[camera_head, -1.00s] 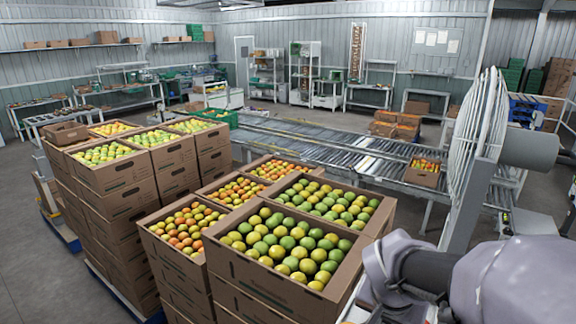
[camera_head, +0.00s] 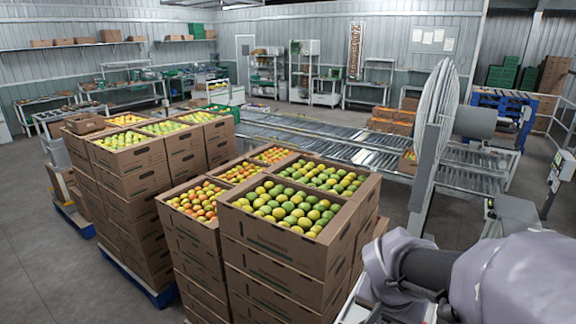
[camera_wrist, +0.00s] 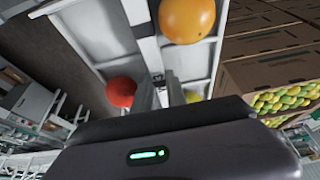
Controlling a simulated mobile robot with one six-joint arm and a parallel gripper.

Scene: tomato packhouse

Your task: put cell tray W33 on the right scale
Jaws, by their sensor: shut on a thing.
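A white divided tray (camera_wrist: 92,40) fills the upper middle of the wrist view. It holds an orange round fruit (camera_wrist: 187,18), a red one (camera_wrist: 121,92) and a yellow-green one (camera_wrist: 193,97), partly hidden. A small dark marking shows near its middle, too small to read, so I cannot confirm W33. My gripper (camera_wrist: 166,92) is shut on the tray's middle part; the fingertips are mostly hidden by the gripper body. In the head view my arm enters at lower right, and the gripper itself is hidden. I cannot make out any scale.
Stacked cartons of mangoes (camera_head: 290,240) stand close in front on the left, beside my arm. More carton stacks (camera_head: 130,170) stand farther left. A large round fan (camera_head: 436,130) rises at centre right, before a roller conveyor (camera_head: 330,150). Bare floor shows at far left.

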